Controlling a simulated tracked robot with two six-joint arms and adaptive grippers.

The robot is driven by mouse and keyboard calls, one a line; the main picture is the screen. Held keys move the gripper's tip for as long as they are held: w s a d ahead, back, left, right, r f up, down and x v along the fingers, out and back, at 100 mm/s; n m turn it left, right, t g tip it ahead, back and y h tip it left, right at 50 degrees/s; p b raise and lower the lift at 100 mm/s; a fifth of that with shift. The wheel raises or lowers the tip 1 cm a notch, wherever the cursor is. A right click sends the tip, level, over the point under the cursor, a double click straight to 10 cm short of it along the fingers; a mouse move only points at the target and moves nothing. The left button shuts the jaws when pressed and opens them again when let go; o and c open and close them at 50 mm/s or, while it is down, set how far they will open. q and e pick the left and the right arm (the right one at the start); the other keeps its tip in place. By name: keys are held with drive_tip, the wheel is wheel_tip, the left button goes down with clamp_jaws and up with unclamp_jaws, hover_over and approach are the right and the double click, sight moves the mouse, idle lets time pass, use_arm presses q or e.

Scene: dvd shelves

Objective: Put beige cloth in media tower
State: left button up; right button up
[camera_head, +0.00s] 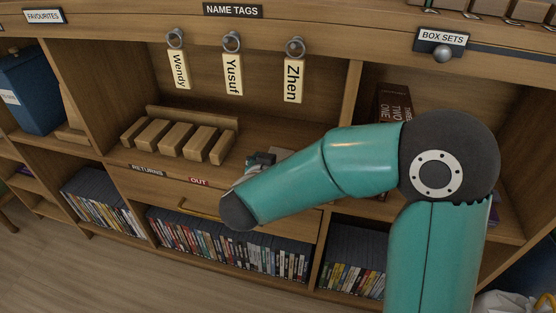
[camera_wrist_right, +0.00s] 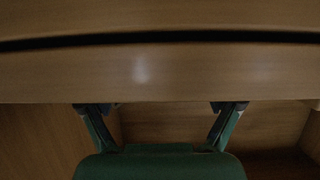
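I cannot make out a beige cloth or a media tower for certain in either view. My right arm reaches in from the right in the head view, and its forearm hides most of my right gripper (camera_head: 262,160), which is at the middle shelf of the wooden unit. In the right wrist view, the two fingers of my right gripper (camera_wrist_right: 160,107) are spread wide with nothing between them. A wooden board edge (camera_wrist_right: 160,75) crosses just beyond the fingertips. A small pale patch lies beside the gripper in the head view; I cannot tell what it is. My left gripper is out of view.
Three name tags (camera_head: 232,74) hang from the top board. A wooden rack (camera_head: 181,139) of several blocks stands on the middle shelf. A blue box (camera_head: 33,92) sits left; floor is clear at lower left.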

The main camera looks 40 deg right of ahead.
drive_tip(key=shift+s+a+r, duration=0.1)
drive_tip(key=shift+a+r, duration=0.1)
drive_tip(key=shift+r, duration=0.15)
drive_tip(key=p+v, duration=0.5)
drive_tip(key=v, duration=0.6)
drive_tip(key=shift+s+a, duration=0.2)
